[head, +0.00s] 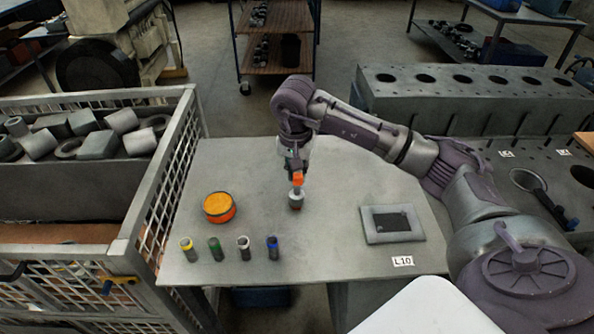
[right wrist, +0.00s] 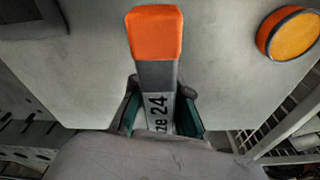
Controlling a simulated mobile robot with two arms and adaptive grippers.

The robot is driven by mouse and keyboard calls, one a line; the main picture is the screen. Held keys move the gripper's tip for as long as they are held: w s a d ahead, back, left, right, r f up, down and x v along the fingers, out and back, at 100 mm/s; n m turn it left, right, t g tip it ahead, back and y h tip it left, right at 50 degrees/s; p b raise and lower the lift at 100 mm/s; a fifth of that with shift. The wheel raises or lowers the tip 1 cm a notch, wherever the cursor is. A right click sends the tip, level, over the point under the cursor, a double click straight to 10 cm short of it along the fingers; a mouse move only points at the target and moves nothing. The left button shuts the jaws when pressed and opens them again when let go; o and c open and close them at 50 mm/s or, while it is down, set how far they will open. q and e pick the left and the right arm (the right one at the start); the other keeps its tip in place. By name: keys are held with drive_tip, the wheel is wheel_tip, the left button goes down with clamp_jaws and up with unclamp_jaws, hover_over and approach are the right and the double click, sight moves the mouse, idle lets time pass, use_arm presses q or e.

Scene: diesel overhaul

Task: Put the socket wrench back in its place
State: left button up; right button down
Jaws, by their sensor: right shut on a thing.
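My right gripper (head: 294,166) is over the middle of the grey table. It is shut on the socket wrench (head: 298,180), which has an orange end and a grey body. In the right wrist view the wrench (right wrist: 158,75) lies between the two fingers of the right gripper (right wrist: 162,112), with a size marking ending in 24 on its body. Its orange end points away from the gripper. The wrench's far side and whether its lower end touches the table cannot be told. My left gripper is not in view.
On the table (head: 330,255) are an orange round tin (head: 219,207), several small coloured-topped cylinders (head: 244,247) in a front row, and a grey plate with a dark inset (head: 392,223) by an L10 label. A mesh crate (head: 150,215) stands left; an engine block (head: 470,100) stands right.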

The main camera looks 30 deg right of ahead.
drive_tip(key=shift+f+b, duration=0.7)
drive_tip(key=shift+f, duration=0.2)
drive_tip(key=c, duration=0.5)
unclamp_jaws()
drive_tip(key=shift+c, duration=0.2)
drive_tip(key=shift+r+p, duration=2.5)
drive_tip(key=shift+r, duration=2)
